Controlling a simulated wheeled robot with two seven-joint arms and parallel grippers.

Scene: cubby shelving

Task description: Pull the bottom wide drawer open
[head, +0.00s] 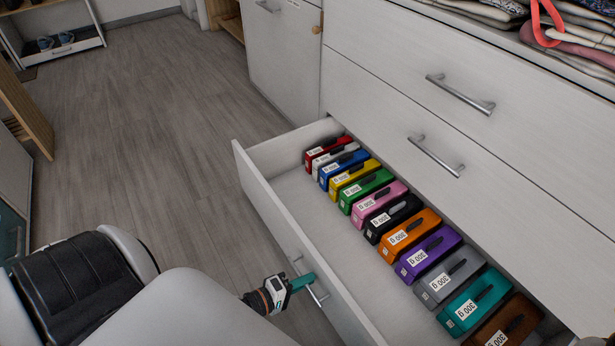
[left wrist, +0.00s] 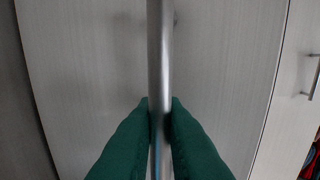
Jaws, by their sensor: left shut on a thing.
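The bottom wide drawer (head: 262,202) is pulled out from the white cabinet in the head view, with its inside in plain sight. Its metal bar handle (head: 318,294) is on the front face. My left gripper (head: 306,281) is at this handle, with its green fingers shut on the bar. In the left wrist view the handle bar (left wrist: 159,60) runs upright, and the green fingers (left wrist: 159,125) press on it from both sides. The drawer front (left wrist: 90,70) lies behind the bar. My right gripper is not in view.
Several coloured labelled boxes (head: 380,218) stand in a row inside the drawer. Two closed drawers above have handles (head: 460,94) and (head: 436,156). Folded clothes (head: 490,10) lie on top. Wooden floor (head: 140,130) is clear left of the drawer.

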